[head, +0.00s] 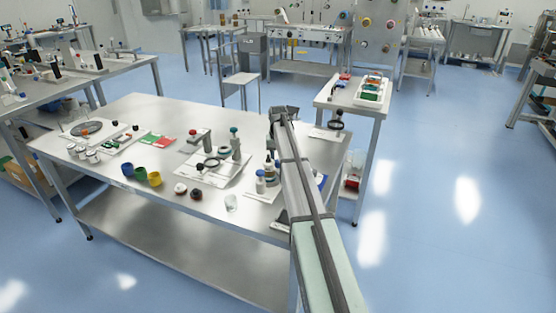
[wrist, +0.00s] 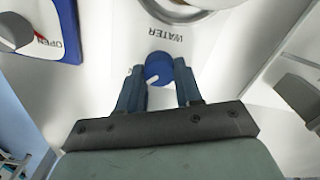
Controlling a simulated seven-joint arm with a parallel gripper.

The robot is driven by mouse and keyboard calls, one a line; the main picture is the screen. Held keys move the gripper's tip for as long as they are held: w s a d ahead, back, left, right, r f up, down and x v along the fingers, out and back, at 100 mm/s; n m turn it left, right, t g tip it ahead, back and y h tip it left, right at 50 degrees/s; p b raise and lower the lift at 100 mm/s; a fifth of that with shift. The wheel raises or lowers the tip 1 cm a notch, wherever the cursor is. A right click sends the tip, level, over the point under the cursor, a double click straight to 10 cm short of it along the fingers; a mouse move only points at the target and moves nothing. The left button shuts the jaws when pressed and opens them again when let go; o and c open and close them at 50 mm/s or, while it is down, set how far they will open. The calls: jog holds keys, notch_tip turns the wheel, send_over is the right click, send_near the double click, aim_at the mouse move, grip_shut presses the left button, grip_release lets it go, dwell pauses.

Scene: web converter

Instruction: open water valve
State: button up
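In the wrist view a round blue knob (wrist: 158,66) with a small white pointer mark sits on a white surface, by the printed word WATER, which reads upside down. My gripper (wrist: 160,72) has its two dark fingers apart, one on each side of the knob. The gap is about as wide as the knob, and I cannot tell whether the fingers touch it. In the head view my arm reaches over the right end of the steel table (head: 120,190); the gripper and the knob cannot be made out there.
A round metallic rim lies above the label. In the head view, bottles (head: 260,182) stand just left of my arm. Open floor (head: 430,220) lies to the right.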

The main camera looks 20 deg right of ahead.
jog(key=o, duration=0.4)
jog(key=shift+o, duration=0.2)
notch_tip(320, 180, up, 14)
dwell(0.5)
jog(key=shift+f, duration=0.2)
